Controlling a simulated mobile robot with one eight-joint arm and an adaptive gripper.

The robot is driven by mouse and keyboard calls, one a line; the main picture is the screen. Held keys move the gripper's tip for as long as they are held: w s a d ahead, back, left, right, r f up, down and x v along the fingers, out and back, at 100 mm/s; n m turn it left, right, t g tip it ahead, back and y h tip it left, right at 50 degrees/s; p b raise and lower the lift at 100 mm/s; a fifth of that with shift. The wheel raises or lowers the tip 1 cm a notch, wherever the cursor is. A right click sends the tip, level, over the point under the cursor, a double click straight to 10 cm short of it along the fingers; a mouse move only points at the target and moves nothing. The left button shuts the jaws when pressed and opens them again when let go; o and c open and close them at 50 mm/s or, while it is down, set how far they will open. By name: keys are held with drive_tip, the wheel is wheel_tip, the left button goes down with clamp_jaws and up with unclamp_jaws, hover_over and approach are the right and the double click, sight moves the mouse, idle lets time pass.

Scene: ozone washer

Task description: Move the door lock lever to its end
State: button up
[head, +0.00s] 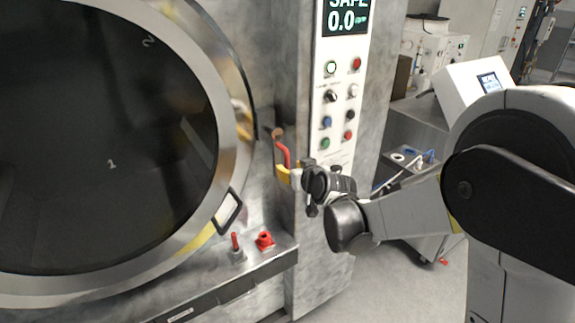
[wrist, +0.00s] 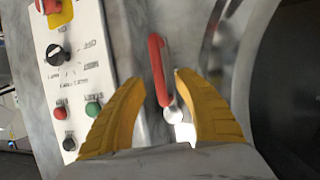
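The door lock lever (head: 284,152) is a red bent handle beside the round washer door, on the panel edge. In the wrist view the red lever (wrist: 157,62) runs down from the top and ends at a round silver pivot or knob. My gripper (head: 284,173) is at the lever's lower end in the head view. In the wrist view its two yellow fingers (wrist: 159,80) stand apart on either side of the lever, with visible gaps. The gripper is open. In the head view the fingers partly hide the lever's lower end.
The large round door (head: 110,150) with dark glass fills the left. A white control panel (head: 339,120) with several buttons and knobs is right of the lever. A red button (head: 264,239) and a small red switch (head: 235,243) sit on the ledge below.

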sight(288, 166)
drive_tip(key=x, duration=0.4)
drive_tip(key=shift+w, duration=0.2)
clamp_jaws()
